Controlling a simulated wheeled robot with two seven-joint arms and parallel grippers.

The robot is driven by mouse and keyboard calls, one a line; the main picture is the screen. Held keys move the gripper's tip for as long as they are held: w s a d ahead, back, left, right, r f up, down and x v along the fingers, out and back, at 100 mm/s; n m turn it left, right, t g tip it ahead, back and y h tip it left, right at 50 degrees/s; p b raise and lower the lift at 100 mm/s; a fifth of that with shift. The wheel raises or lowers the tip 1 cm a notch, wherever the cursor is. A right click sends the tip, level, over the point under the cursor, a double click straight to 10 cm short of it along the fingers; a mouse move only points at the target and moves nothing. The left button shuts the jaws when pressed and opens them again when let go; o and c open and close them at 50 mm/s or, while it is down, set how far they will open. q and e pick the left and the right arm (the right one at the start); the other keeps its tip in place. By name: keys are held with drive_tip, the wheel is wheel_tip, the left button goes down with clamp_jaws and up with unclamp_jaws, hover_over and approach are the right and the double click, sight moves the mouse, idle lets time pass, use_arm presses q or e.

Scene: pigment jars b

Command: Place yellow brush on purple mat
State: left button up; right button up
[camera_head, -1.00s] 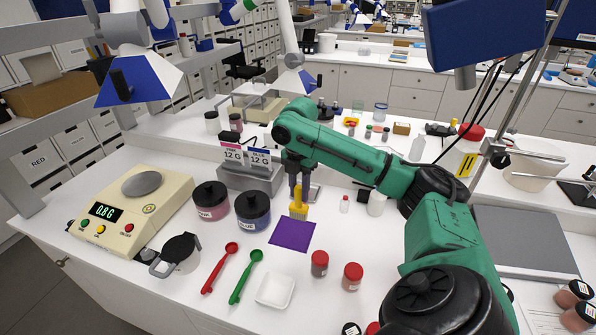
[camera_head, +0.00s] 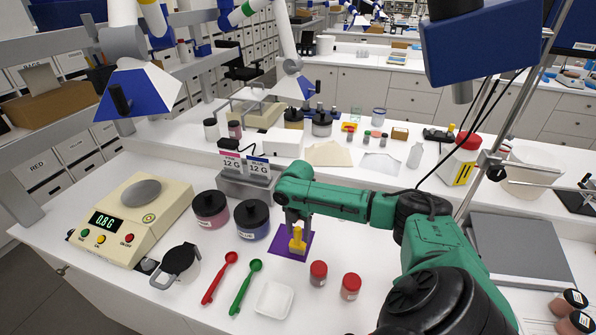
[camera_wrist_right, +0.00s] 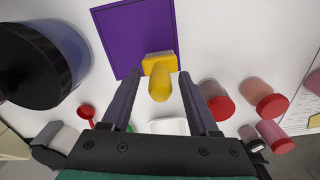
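The yellow brush (camera_head: 298,241) stands upright, bristles down, on the purple mat (camera_head: 282,249). In the right wrist view the brush (camera_wrist_right: 160,84) overlaps the lower part of the mat (camera_wrist_right: 135,35), its handle end toward the camera. My right gripper (camera_head: 297,222) is directly above the brush, pointing down. In the wrist view its fingers (camera_wrist_right: 160,76) are on either side of the handle, with gaps showing between, so it looks open. The arm hides the handle's top in the head view. My left gripper is not in view.
Two dark-lidded jars (camera_head: 252,221) stand left of the mat. Red (camera_head: 219,279) and green (camera_head: 245,288) spoons and a white dish (camera_head: 274,299) lie in front. Two red-capped jars (camera_head: 318,274) stand to the right. A scale (camera_head: 132,218) is at the left.

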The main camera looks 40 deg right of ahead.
drive_tip(key=shift+r, duration=0.25)
wheel_tip(320, 180, up, 11)
drive_tip(key=b, duration=0.4)
drive_tip(key=shift+f, duration=0.1)
drive_tip(key=shift+r, duration=0.45)
